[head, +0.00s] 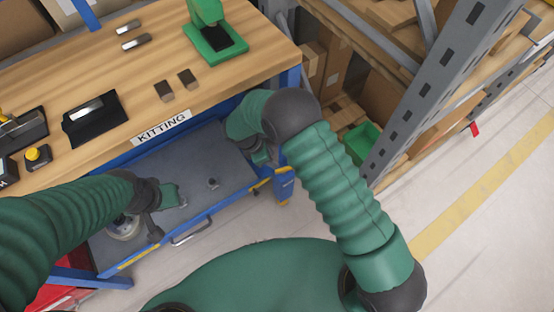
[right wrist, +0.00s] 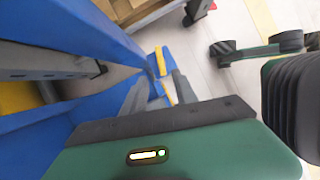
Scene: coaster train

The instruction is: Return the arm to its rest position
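My right arm, green with dark joints, bends down beside the right end of the workbench (head: 235,75). Its gripper (head: 262,183) is beside the blue frame, over the edge of the grey lower shelf (head: 215,160). In the right wrist view its two grey fingers (right wrist: 160,92) stand apart with nothing between them, close to blue frame parts. My left arm reaches in from the left, below the tabletop. Its gripper (head: 170,218) is over the grey shelf, fingers apart, with no held thing visible.
A metal rack (head: 430,90) with cardboard boxes stands at right, near my right elbow. A green bin (head: 362,143) sits beside it. The tabletop holds a green press (head: 215,45), dark blocks (head: 176,85) and a black tray (head: 93,120). The floor at lower right is clear.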

